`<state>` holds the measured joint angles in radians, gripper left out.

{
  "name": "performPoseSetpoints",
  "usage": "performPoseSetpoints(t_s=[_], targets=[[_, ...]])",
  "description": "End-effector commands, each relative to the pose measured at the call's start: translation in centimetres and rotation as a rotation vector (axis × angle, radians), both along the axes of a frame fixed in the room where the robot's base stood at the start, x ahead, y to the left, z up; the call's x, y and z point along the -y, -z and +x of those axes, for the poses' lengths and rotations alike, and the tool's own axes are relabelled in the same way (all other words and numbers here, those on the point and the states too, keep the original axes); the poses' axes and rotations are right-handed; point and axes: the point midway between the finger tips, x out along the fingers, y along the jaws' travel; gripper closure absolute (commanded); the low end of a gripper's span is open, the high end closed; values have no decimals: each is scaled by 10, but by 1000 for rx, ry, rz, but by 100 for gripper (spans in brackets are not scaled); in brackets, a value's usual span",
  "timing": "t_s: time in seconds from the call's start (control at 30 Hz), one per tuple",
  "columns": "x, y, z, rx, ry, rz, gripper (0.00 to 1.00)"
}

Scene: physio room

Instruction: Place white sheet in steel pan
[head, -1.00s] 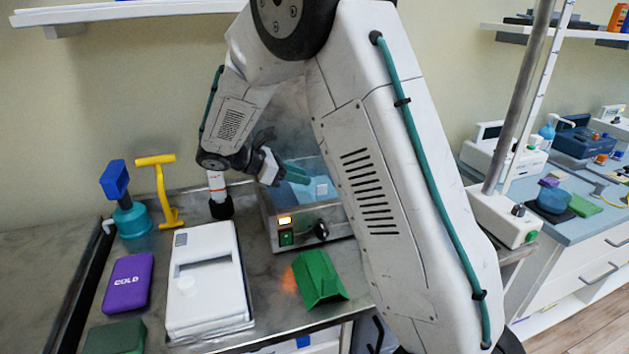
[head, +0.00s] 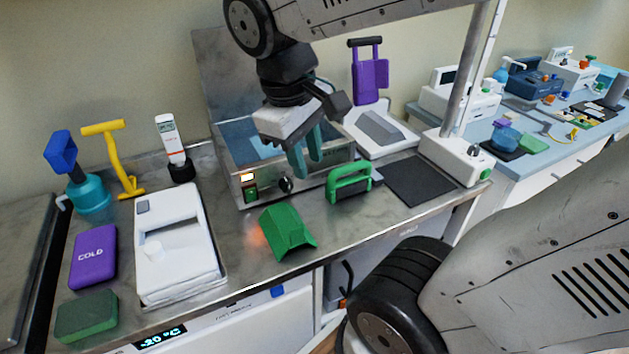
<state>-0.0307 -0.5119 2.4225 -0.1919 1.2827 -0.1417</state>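The steel pan (head: 314,183) is a box-shaped bath with pale blue water, a raised lid behind it and a lit control on its front. My gripper (head: 306,170) is above the pan's front right part, its teal fingers pointing down. The fingers are apart, with nothing visible between them. I cannot make out the white sheet now; my gripper and wrist hide part of the pan.
A green folded piece (head: 287,231) and a green-handled tool (head: 350,182) are in front of the pan. A white device (head: 180,245), purple cold pack (head: 94,256) and green block (head: 86,315) are left. A dark mat (head: 420,180) lies right.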

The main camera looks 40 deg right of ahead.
Motion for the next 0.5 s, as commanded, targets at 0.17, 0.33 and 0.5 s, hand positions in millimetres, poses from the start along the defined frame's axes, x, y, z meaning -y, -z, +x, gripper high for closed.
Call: performPoseSetpoints(t_s=[0.17, 0.33, 0.5], targets=[[-20, 6, -38, 128, 152, 128, 71], [-28, 10, -50, 173, 217, 185, 71], [-29, 11, -52, 177, 226, 191, 71]])
